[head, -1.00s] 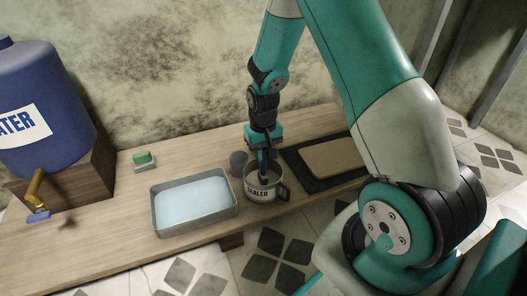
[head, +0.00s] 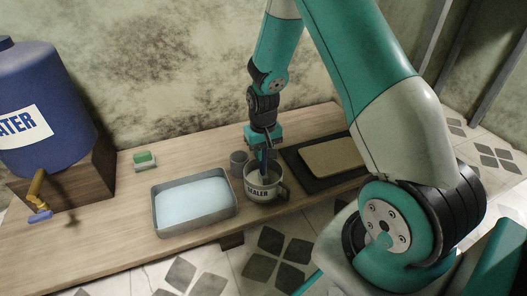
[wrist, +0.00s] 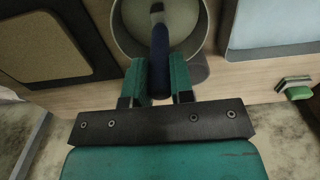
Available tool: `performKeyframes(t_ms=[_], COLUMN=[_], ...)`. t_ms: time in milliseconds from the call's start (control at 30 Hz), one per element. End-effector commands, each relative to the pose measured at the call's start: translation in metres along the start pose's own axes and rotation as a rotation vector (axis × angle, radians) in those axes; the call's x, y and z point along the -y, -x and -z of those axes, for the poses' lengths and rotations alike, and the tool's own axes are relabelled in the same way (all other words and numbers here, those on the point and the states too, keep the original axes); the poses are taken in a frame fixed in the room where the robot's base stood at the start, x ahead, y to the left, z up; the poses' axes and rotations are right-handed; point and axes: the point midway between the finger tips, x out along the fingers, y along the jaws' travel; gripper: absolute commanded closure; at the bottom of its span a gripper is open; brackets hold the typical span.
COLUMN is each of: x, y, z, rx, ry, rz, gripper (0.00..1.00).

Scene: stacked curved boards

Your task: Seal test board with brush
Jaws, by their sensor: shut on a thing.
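My gripper (wrist: 160,85) is shut on the dark blue handle of the brush (wrist: 160,50). In the head view the gripper (head: 263,150) is right above the sealer pot (head: 262,192), a grey mug-like pot with a handle and the word SEALER. The brush points down into the pot (wrist: 197,45); its bristles are hidden or too small to make out. The tan test board (head: 332,157) lies flat on a black mat (head: 300,172) to the right of the pot. The board also shows at the upper left of the wrist view (wrist: 40,42).
A metal tray of pale blue liquid (head: 155,217) stands left of the pot. A small grey cup (head: 238,160) is close behind the pot. A green sponge (head: 143,157) lies farther left. A blue water barrel (head: 45,100) with a tap stands at the far left.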

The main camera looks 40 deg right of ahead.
Motion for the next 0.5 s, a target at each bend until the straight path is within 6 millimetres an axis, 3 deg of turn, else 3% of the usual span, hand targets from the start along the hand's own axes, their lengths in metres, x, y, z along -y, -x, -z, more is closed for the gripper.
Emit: performKeyframes(t_ms=[333, 500], x=[0.0, 0.0], y=[-0.001, 0.008], z=[-0.001, -0.001], rx=[0.003, 0.003], ry=[0.0, 0.0], rz=[0.0, 0.0], gripper=[1.0, 1.0])
